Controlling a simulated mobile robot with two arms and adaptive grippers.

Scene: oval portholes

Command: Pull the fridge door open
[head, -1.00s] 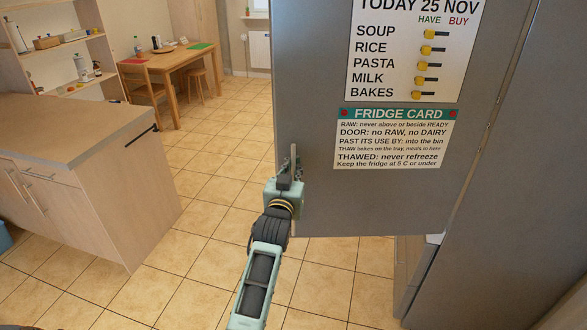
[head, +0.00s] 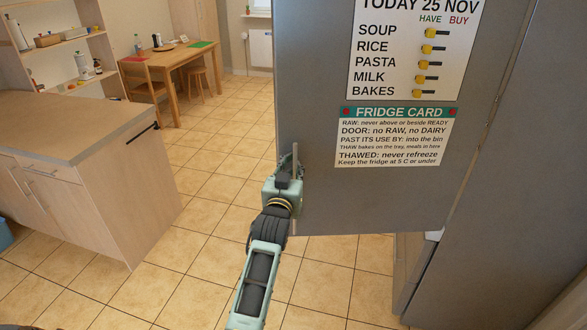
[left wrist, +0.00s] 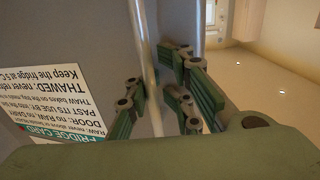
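The grey fridge door (head: 320,205) fills the upper right of the head view with its lower edge over bare floor. It stands swung out from the lower cabinet. Its slim upright handle (head: 295,155) is at the door's left edge. My left gripper (head: 285,172) is at the handle's lower part. In the left wrist view the handle (left wrist: 145,45) runs between the dark green fingers of my left gripper (left wrist: 157,98). They stand apart on either side with a gap, so it looks open around the bar. The fridge's inside is hidden. My right gripper is out of view.
A fridge card (head: 393,140) and a list (head: 400,60) are on the door.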

